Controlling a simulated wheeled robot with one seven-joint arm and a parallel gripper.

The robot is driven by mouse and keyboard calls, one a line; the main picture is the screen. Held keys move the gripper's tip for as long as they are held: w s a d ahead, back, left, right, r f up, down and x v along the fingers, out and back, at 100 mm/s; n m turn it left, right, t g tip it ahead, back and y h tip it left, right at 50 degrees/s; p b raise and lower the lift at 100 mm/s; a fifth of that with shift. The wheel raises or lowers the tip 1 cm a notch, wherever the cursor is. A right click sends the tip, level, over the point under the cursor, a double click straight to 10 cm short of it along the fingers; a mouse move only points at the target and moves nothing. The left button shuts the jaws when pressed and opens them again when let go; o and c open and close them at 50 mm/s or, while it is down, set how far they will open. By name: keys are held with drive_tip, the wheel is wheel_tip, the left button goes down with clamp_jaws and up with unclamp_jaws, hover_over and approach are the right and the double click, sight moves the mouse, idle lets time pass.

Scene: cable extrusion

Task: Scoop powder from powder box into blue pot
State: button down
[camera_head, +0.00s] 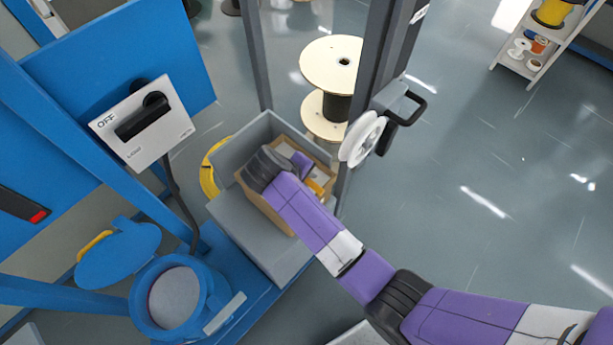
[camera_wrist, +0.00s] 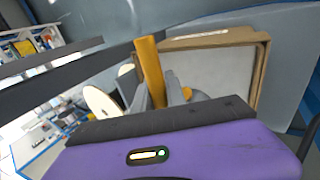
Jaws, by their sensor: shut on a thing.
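The powder box is an open brown cardboard box (camera_head: 264,209) sitting in a grey bin; my arm covers much of it in the head view. In the wrist view the box (camera_wrist: 262,70) stands tilted in the picture, with a pale grey-white inside that looks like powder. My gripper (camera_wrist: 160,94) is at the box, shut on a yellow-orange handle (camera_wrist: 150,70), apparently the scoop's. A bit of yellow (camera_head: 318,187) also shows beside my wrist in the head view. The scoop's far end is hidden. The blue pot (camera_head: 144,310) stands open at lower left, with a greyish surface inside.
The pot's blue lid (camera_head: 118,256) is swung open beside it. A grey bin (camera_head: 228,211) surrounds the box. A dark post (camera_head: 367,90) with a white pulley (camera_head: 361,140) rises close to its right. A switch panel (camera_head: 142,124) is above left. Open floor lies right.

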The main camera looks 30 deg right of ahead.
drive_tip(key=shift+f, duration=0.1)
drive_tip(key=shift+f, duration=0.5)
drive_tip(key=shift+r, duration=0.1)
idle(0.3)
wheel_tip(320, 180, up, 10)
drive_tip(key=p, duration=0.3)
drive_tip(key=shift+r, duration=0.2)
idle(0.7)
drive_tip(key=shift+s+f, duration=0.1)
idle(0.4)
